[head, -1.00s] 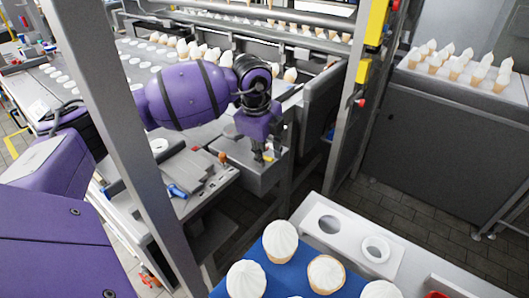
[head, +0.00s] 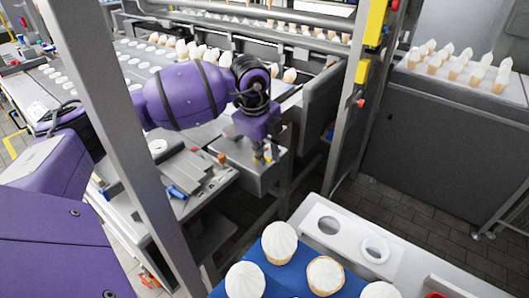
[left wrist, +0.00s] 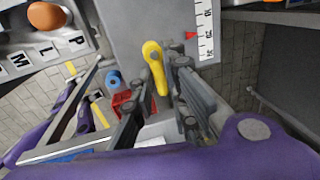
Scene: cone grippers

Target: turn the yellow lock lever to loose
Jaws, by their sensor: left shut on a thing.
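The yellow lock lever (left wrist: 153,62) shows in the left wrist view, standing out from a grey machine face. It is long and slim, with its rounded end towards the top of the picture. My left gripper (left wrist: 158,100) is shut on the lever, with a dark finger on either side of it. In the head view my left gripper (head: 264,153) is at the grey box (head: 240,171) beside the machine, where only small bits of yellow show at the fingers. The lever's mounting is partly hidden by the fingers. My right gripper is in neither view.
A white scale (left wrist: 206,30) with a red pointer (left wrist: 190,35) lies right of the lever. An orange knob (left wrist: 46,15) sits on a lettered panel at left. A grey post (head: 125,130) stands before my arm. Cones stand on a blue tray (head: 293,278) in front.

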